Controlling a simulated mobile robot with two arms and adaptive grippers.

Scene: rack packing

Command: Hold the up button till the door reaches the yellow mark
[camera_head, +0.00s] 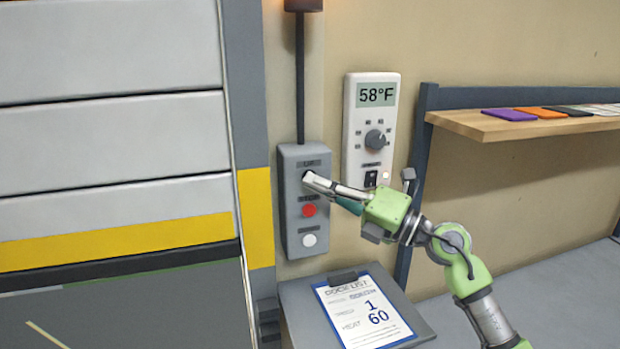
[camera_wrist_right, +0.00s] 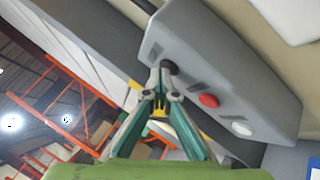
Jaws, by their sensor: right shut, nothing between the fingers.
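A grey control box (camera_head: 290,232) hangs on the wall with a dark top button labelled UP, a red button (camera_head: 309,210) and a white button (camera_head: 309,240). My right gripper (camera_head: 310,181) is shut and empty, its fingertips at the dark up button, which they mostly hide. In the wrist view the fingertips meet at the dark button (camera_wrist_right: 169,67) and seem to touch it. The door (camera_head: 110,135) is partly raised; its yellow bottom band (camera_head: 120,243) and dark lower edge stand beside the lower part of the yellow mark (camera_head: 255,215) on the frame. My left gripper is not in view.
A thermostat panel (camera_head: 350,130) reading 58°F is right of the box. A clipboard (camera_head: 362,312) lies on a grey ledge below. A wooden shelf (camera_head: 470,123) with coloured flat items is at the right. Orange racks (camera_wrist_right: 60,125) show beyond the doorway.

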